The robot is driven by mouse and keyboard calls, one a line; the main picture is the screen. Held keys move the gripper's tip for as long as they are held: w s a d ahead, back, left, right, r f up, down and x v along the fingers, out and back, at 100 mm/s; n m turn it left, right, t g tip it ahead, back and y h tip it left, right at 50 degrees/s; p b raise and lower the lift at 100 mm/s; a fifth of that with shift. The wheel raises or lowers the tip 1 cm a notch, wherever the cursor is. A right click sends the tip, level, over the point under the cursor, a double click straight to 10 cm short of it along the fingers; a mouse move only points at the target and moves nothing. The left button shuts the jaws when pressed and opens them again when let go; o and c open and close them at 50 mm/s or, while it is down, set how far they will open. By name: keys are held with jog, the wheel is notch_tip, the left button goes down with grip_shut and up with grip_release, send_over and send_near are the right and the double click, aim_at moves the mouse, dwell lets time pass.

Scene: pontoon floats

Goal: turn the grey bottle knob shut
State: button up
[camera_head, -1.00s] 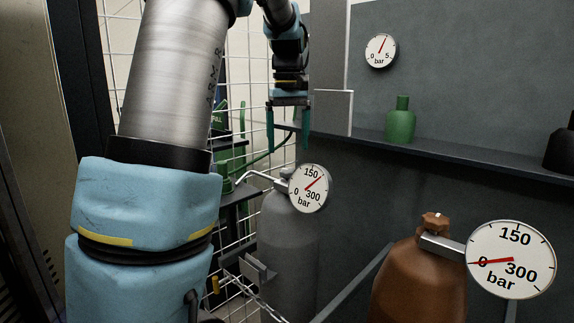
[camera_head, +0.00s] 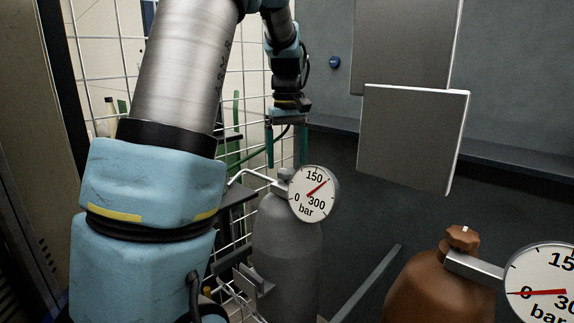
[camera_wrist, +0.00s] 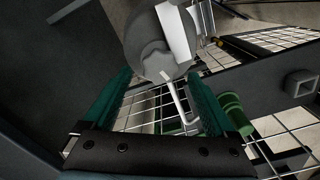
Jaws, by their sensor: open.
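The grey bottle (camera_head: 285,250) stands upright by the wire mesh, with its small grey knob (camera_head: 285,174) on top. A gauge (camera_head: 315,194) sits beside the neck, its red needle pointing up and right. My gripper (camera_head: 286,163) points down, open and empty, just above the knob in the head view. In the wrist view, the lobed knob (camera_wrist: 157,61) shows near the tips of my open gripper (camera_wrist: 160,78), roughly centred between the two green fingers. I cannot tell the exact gap between fingers and knob.
A brown bottle (camera_head: 440,285) with its own knob and gauge (camera_head: 548,288) stands at front right. A grey panel (camera_head: 410,138) hangs at right before a shelf (camera_head: 515,165). Wire mesh (camera_head: 95,60) rises behind the grey bottle. A thin pipe (camera_head: 250,174) runs from its neck.

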aim_at(287, 176)
jog(key=shift+f, duration=1.35)
jog(key=shift+c, duration=0.2)
jog(key=c, duration=1.3)
